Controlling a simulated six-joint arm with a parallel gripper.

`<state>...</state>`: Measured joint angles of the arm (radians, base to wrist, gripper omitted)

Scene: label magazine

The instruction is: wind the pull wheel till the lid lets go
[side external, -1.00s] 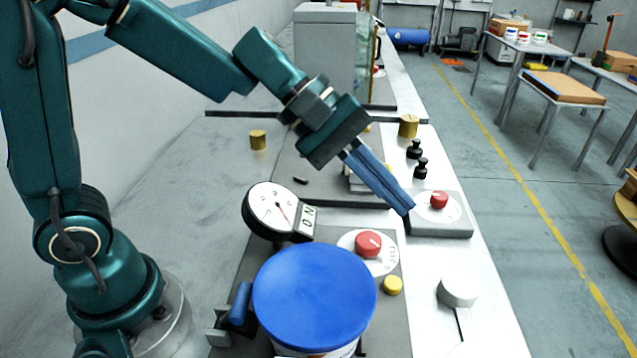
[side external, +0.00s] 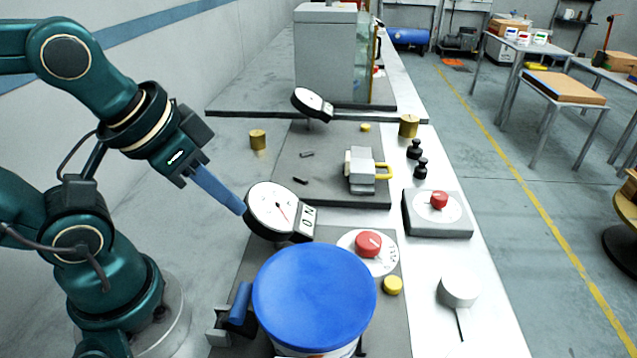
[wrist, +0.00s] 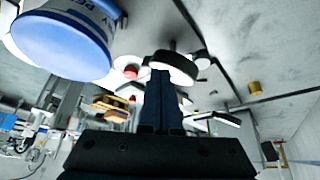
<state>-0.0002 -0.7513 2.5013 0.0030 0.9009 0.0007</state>
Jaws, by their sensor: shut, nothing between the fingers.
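The blue lid (side external: 314,290) sits on a tub in the foreground of the side view; the wrist view shows it at upper left (wrist: 60,45). A red knob (side external: 368,243) on a white marked dial stands just behind the tub. A second red knob (side external: 438,200) sits on a grey box farther right. I cannot tell which is the pull wheel. A round gauge (side external: 270,208) with a red needle stands behind and left of the lid. My gripper (side external: 240,207) is shut and empty, its tips at the gauge's left edge; whether they touch is unclear.
A second gauge (side external: 311,103), a grey block with a yellow handle (side external: 384,171), brass weights (side external: 408,125) and black weights (side external: 420,167) stand farther back. A yellow button (side external: 392,285) is beside the near dial. A blue-handled lever (side external: 240,303) is left of the tub. The left bench is mostly clear.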

